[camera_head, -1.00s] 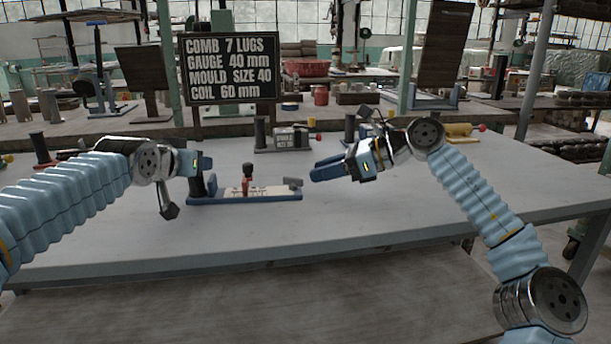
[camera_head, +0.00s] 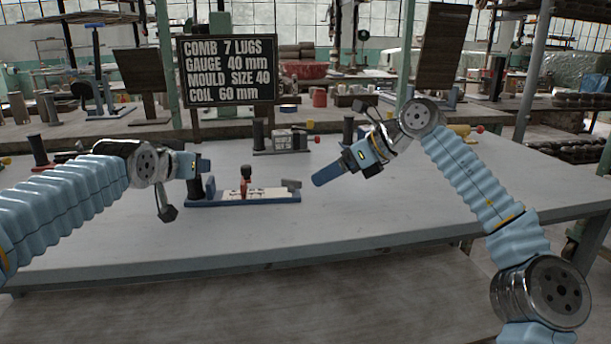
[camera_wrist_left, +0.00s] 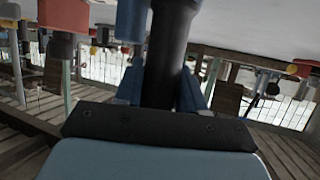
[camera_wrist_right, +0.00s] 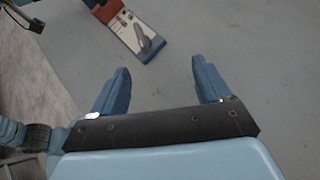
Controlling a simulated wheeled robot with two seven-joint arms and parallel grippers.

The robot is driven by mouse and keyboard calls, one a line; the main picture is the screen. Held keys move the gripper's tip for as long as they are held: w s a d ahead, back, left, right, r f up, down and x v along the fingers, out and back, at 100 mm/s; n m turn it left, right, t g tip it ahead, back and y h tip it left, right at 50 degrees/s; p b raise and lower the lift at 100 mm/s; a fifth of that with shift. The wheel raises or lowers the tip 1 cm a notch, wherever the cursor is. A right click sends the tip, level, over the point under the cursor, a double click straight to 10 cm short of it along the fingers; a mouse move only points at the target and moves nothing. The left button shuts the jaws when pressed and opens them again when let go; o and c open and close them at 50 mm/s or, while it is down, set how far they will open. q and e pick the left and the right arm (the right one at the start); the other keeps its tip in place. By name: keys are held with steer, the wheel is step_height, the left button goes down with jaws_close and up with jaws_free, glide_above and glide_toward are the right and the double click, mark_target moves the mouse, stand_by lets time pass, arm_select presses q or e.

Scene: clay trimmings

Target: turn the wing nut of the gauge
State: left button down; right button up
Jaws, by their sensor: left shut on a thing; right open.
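The gauge (camera_head: 245,199) lies on the grey table in the head view, with a blue base, a pale scale strip and a red slider (camera_head: 245,188) with a black top. At its right end is a grey winged piece (camera_head: 291,183), seemingly the wing nut. It also shows in the right wrist view (camera_wrist_right: 146,42), ahead of the fingers and apart from them. My left gripper (camera_head: 203,166) is shut on the dark post (camera_wrist_left: 172,45) at the gauge's left end. My right gripper (camera_head: 320,180) is open and empty, above the table right of the gauge. Scale marks are too small to read.
A grey block device (camera_head: 288,140) with a dark post stands behind the gauge. A yellow roller device (camera_head: 462,131) is at the back right. The table's front and right are clear.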

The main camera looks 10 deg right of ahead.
mark_target(291, 180)
steer(key=m+h, duration=0.1)
steer(key=a+m+h, duration=0.1)
steer(key=m+h, duration=0.1)
steer(key=w+a+m+t+h, duration=0.1)
steer(key=m+h, duration=0.1)
steer(key=shift+r, duration=0.4)
steer(key=m+h, duration=0.1)
steer(key=s+a+r+m+t+h, duration=0.1)
steer(key=shift+a+r+m+h, duration=0.25)
steer(key=shift+a+m+h, duration=0.05)
steer(key=shift+m+h, duration=0.1)
steer(key=s+a+m+h, duration=0.1)
steer(key=a, duration=0.1)
steer(key=a+h, duration=0.1)
steer(key=s+a+m+h, duration=0.1)
steer(key=a, duration=0.1)
steer(key=shift+s+a+f+m+t, duration=0.3)
steer(key=shift+s+t, duration=0.05)
steer(key=shift+t, duration=0.05)
steer(key=s+a+m+t+h, duration=0.2)
steer(key=s+a, duration=0.1)
steer(key=s+a+r+m+t+h, duration=0.1)
steer(key=s+a+m+h, duration=0.1)
steer(key=x, duration=1.2)
steer(key=shift+s+d, duration=0.1)
steer(key=shift+c, duration=0.2)
steer(key=shift+r, duration=0.1)
steer(key=c, duration=1)
